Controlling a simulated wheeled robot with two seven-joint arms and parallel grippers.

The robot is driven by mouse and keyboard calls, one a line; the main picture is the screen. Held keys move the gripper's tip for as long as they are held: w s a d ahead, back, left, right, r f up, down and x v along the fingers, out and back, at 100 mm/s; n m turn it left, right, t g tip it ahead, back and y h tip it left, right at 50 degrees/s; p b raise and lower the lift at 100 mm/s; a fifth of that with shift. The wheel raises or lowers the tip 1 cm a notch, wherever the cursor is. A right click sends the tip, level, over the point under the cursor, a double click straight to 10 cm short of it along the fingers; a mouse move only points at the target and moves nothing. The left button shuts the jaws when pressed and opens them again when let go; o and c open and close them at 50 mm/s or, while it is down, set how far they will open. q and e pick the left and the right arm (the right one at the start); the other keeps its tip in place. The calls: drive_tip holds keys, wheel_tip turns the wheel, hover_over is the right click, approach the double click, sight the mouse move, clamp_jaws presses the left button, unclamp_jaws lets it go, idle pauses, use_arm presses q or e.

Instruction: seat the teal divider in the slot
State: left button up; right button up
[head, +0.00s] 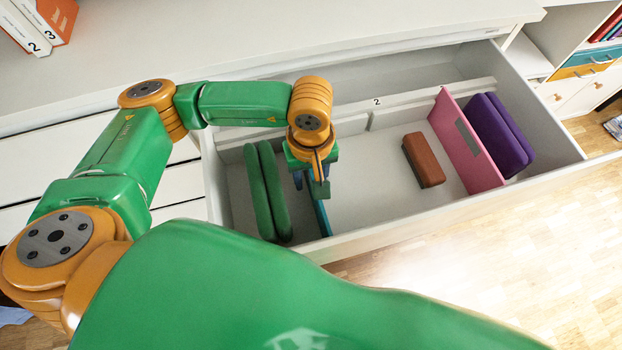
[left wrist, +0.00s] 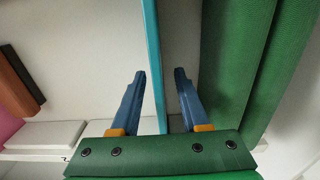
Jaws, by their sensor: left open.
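The teal divider (head: 322,217) stands in the open drawer, right of the green folded items, mostly hidden behind my left gripper in the head view. In the left wrist view the teal divider (left wrist: 153,55) is a thin edge-on strip running between my fingers. My left gripper (head: 316,190) is over it; in the left wrist view its blue fingers (left wrist: 160,75) are open, one on each side, with gaps showing. The divider's rear end is hidden, so I cannot tell whether it is in a slot. A slot gap (head: 368,123) shows below the label "2". My right gripper is out of view.
Green folded items (head: 267,190) lie close left of the divider. A brown block (head: 424,160), a pink divider (head: 466,142) and purple items (head: 502,135) are farther right. The drawer floor (head: 365,190) between teal divider and brown block is clear. The drawer front (head: 400,213) is a low wall.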

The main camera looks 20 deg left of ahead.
use_arm(q)
clamp_jaws()
idle(1.4)
